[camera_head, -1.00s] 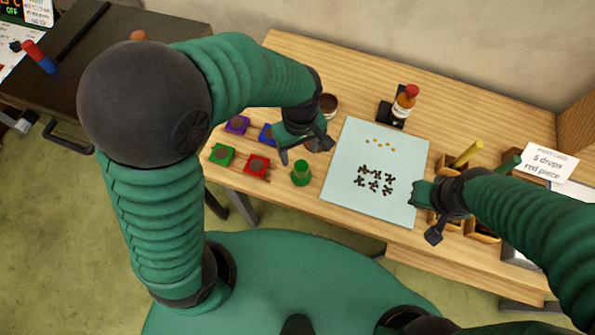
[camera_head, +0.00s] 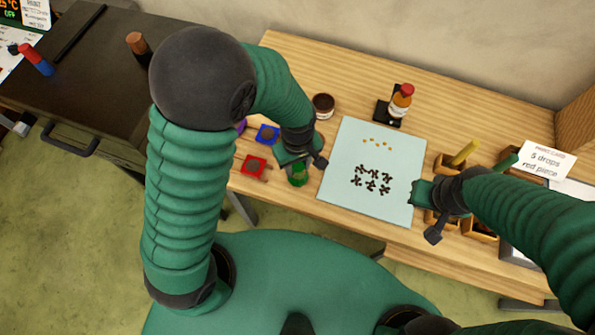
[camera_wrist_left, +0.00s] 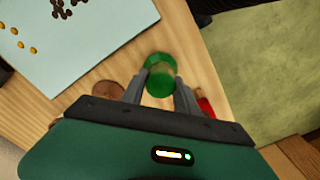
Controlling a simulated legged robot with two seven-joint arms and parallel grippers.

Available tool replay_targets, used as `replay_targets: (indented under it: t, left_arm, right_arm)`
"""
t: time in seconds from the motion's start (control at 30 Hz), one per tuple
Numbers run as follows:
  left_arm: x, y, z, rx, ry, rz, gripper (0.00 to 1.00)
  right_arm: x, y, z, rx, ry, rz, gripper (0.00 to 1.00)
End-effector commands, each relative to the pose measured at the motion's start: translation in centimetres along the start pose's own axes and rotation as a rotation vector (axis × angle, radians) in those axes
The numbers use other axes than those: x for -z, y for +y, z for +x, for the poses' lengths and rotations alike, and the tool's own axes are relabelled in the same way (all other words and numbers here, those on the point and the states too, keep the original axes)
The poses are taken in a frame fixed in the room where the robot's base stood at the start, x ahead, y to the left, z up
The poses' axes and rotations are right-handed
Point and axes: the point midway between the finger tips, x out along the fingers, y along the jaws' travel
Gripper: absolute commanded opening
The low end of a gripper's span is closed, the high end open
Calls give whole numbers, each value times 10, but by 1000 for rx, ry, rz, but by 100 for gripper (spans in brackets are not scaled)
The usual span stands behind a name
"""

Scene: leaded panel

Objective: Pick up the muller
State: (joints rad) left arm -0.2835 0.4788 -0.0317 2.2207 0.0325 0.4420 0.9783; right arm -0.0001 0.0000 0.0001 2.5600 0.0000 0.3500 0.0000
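The muller appears to be the small green, knob-shaped piece (camera_head: 298,179) standing on the wooden table, left of the pale blue sheet. My left gripper (camera_head: 299,164) is over it, pointing down, and partly hides it. In the left wrist view the green muller (camera_wrist_left: 158,87) lies between the two grey fingers (camera_wrist_left: 160,80). The fingers look spread on either side of it; contact is not clear. My right gripper (camera_head: 424,216) is open and empty at the right edge of the sheet.
The sheet (camera_head: 350,140) carries dark pieces and yellow drops. A red square (camera_head: 254,166) and blue square (camera_head: 267,134) lie left of the muller. A dark jar (camera_head: 323,106) and red-capped bottle (camera_head: 401,101) stand behind. Small wooden bins (camera_head: 480,231) are at right.

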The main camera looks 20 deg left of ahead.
Motion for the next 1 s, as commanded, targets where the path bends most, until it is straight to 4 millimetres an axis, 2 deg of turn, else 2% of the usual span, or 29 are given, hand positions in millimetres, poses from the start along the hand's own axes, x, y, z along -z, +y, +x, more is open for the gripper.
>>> replay_targets:
  t: [0.03,0.2,1.0]
  left_arm:
    - [0,0,0,0,0,0,23]
    - [0,0,0,-1,0,0,0]
    - [0,0,0,0,0,0,0]
  right_arm:
    - [0,0,0,0,0,0,0]
    - [0,0,0,0,0,0,0]
    - [0,0,0,0,0,0,0]
